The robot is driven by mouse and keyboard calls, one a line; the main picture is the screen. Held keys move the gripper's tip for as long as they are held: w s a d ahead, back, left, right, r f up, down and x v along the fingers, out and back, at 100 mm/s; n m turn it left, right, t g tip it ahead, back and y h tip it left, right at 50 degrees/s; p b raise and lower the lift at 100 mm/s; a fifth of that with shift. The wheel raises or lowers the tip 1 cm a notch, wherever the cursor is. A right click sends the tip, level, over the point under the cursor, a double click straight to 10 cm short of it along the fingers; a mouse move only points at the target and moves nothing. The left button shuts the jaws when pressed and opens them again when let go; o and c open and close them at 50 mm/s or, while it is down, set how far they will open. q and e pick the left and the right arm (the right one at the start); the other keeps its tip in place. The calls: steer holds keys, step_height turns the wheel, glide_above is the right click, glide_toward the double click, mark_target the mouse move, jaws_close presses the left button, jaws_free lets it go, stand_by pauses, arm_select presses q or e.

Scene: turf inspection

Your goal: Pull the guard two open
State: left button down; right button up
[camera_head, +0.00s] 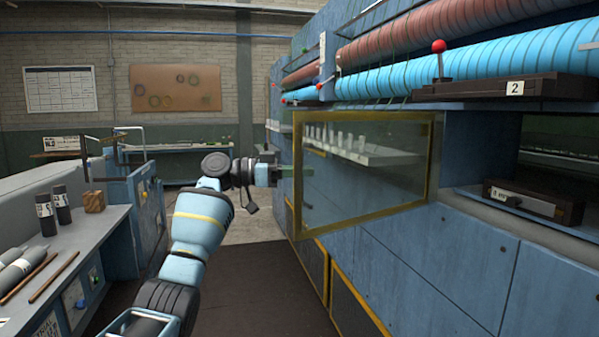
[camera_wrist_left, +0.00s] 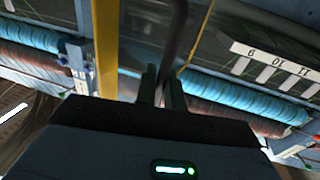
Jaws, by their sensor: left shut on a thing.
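The guard (camera_head: 365,217) is a clear panel in a yellow frame, standing swung out from the blue machine in the head view. The frame also shows as yellow bars in the left wrist view (camera_wrist_left: 106,45). My left gripper (camera_head: 283,172) is at the panel's left, free edge. It is shut on a dark bar-shaped handle (camera_wrist_left: 175,40), which runs up between the fingers (camera_wrist_left: 162,88) in the left wrist view. The fingers hide part of the handle. A "2" label (camera_head: 515,88) sits on a dark block above and right of the panel. My right gripper is not in view.
Blue and red ribbed rollers (camera_head: 470,65) run along the machine's top. A red-knobbed lever (camera_head: 438,47) stands near them. A shelf with pale cylinders (camera_head: 360,150) shows behind the panel. A bench (camera_head: 85,240) with rods and bottles stands left. Dark floor (camera_head: 265,290) between is clear.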

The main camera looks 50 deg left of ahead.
arm_select(q)
steer(key=shift+w+a+f, duration=0.1)
steer(key=shift+a, duration=0.1)
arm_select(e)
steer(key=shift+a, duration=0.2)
arm_select(q)
steer(key=c, duration=1.6)
jaws_free()
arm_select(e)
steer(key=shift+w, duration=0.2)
arm_select(q)
steer(key=b+v, duration=0.1)
steer(key=v, duration=0.6)
steer(key=shift+s+a+b, duration=0.2)
steer(key=shift+s+b, duration=0.15)
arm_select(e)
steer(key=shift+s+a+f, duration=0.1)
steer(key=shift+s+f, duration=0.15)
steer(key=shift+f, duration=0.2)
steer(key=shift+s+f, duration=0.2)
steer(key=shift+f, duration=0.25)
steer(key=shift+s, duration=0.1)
